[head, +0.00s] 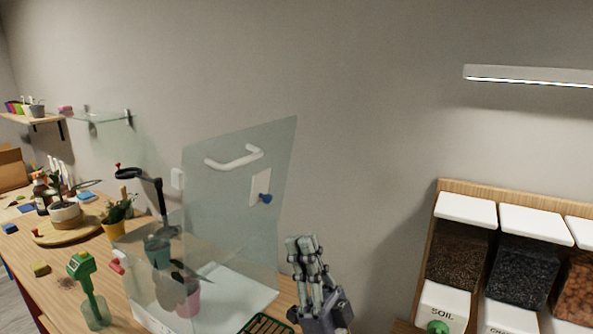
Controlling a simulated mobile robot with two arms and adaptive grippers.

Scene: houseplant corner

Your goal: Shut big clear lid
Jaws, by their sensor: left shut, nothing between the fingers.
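The big clear lid (225,200) stands raised and tilted, with a white handle (235,158) and a blue knob (265,198) on it. Below it is the clear box with a white base (236,290), open at the top. A pink pot with a dark-leaved plant (188,300) shows through its clear walls. My left gripper (302,243) is shut and empty, pointing up just right of the lid's lower right side. It looks apart from the lid, though the depth is hard to tell. My right gripper is not in view.
A green meter-like tool (88,285) stands in a clear cup left of the box. A dark lamp arm (150,185) and a yellow pot (114,228) stand behind it. A green slatted tray (268,325) lies at the front. Soil dispensers (458,255) hang at right.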

